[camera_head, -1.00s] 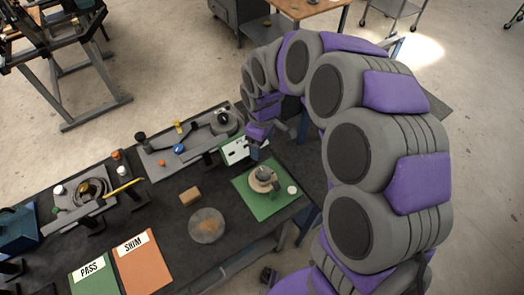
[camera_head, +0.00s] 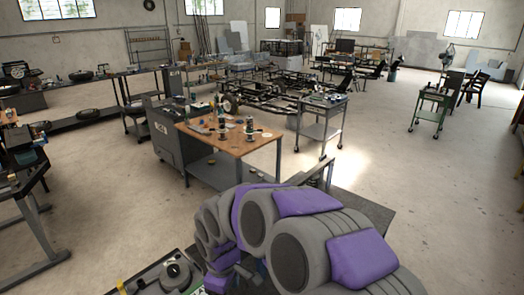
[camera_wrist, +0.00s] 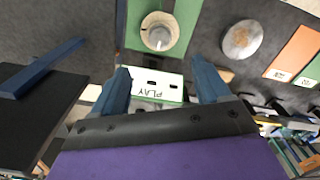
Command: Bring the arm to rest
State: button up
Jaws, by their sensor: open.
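My gripper (camera_wrist: 162,75) is open in the wrist view, its two blue fingers spread apart with nothing held between them. A white card (camera_wrist: 158,85) marked PLAY shows past the fingers, apart from them as far as I can tell. Beyond it, a round metal part (camera_wrist: 160,32) sits on a green mat (camera_wrist: 188,20). In the head view my grey and purple arm (camera_head: 350,258) is bent across the bottom of the picture. Its gripper end is low there and mostly hidden.
The dark bench carries a round disc (camera_wrist: 241,40) and an orange mat (camera_wrist: 292,52). In the head view a device (camera_head: 165,275) stands at the bench's corner. A wooden-topped table (camera_head: 235,143) and a grey cart (camera_head: 322,122) stand beyond. Open floor (camera_head: 430,195) lies to the right.

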jog(key=s+d+r+m+b, duration=0.2)
jog(key=s+d+m, duration=0.3)
jog(key=d, duration=0.4)
jog(key=s+d+r+m+b, duration=0.1)
jog(key=s+d+m+b, duration=0.1)
jog(key=s+d, duration=0.5)
jog(key=s+d+f+m+g+b, duration=0.1)
jog(key=s+d+f+m+b, duration=0.1)
jog(key=s+d+m, duration=0.5)
jog(key=s+d+b, duration=0.1)
jog(key=s+d, duration=0.1)
jog(key=s, duration=0.4)
jog(key=shift+s+f+m+g, duration=0.15)
jog(key=shift+s+m+g, duration=0.15)
